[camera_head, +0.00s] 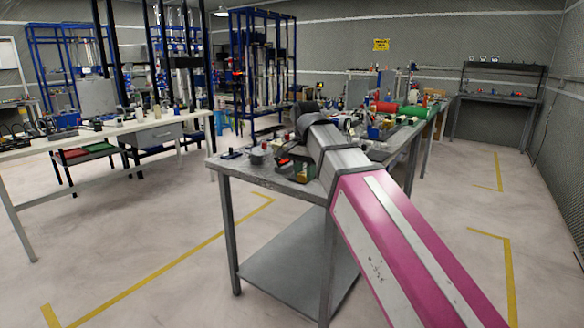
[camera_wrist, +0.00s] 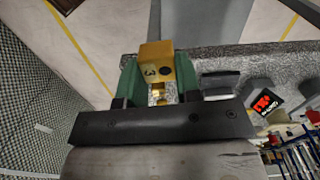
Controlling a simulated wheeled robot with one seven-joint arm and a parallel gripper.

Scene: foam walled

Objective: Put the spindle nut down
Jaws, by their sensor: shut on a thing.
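The spindle nut (camera_wrist: 156,52) is a brass-coloured block with dark round marks on its face, in the upper middle of the wrist view. My gripper (camera_wrist: 158,66) is shut on it, with one green finger on each side. A smaller brass part shows below the block between the fingers. The grey speckled table top (camera_wrist: 222,63) lies under and beside the nut; I cannot tell whether the nut touches it.
A black box with a red label (camera_wrist: 265,104) and a dark grey piece (camera_wrist: 220,82) lie right of the fingers. In the head view, a grey round part (camera_head: 257,156) stands near the table's front. Red (camera_head: 384,107) and green (camera_head: 412,111) rolls lie farther back.

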